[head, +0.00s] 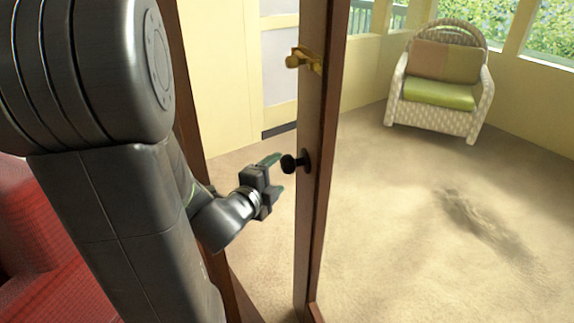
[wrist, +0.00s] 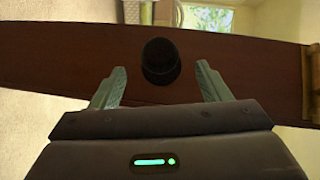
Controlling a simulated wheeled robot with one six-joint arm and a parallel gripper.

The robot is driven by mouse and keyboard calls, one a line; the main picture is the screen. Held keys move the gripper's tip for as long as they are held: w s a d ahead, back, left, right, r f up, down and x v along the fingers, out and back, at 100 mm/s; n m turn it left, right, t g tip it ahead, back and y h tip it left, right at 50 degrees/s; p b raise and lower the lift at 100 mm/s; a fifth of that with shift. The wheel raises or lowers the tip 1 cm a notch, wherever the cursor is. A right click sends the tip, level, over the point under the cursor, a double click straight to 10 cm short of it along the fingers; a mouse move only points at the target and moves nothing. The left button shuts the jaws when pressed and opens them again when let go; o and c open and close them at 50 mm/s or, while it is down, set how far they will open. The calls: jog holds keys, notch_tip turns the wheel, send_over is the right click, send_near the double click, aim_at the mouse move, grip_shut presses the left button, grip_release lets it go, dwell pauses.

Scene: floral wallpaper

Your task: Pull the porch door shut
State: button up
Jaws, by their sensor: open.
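The porch door (head: 318,200) is a brown wooden-framed door seen nearly edge-on in the head view, standing open. A round black knob (head: 291,164) sticks out from its stile, below a brass latch (head: 303,60). My gripper (head: 276,174) is open just left of the knob, its green fingers pointing toward it. In the wrist view the knob (wrist: 161,61) lies ahead, between the two spread fingertips (wrist: 162,70) and slightly beyond them. The fingers do not appear to touch it. The brown door wood (wrist: 60,58) crosses behind the knob.
A white wicker chair (head: 440,85) with a green cushion stands on the porch at the back right. Carpeted floor (head: 400,200) is clear around the door, with a dark patch at right. A red piece of furniture (head: 50,230) is at the left, beside my arm.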

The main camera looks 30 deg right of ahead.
aim_at(284, 168)
jog(key=x, duration=0.7)
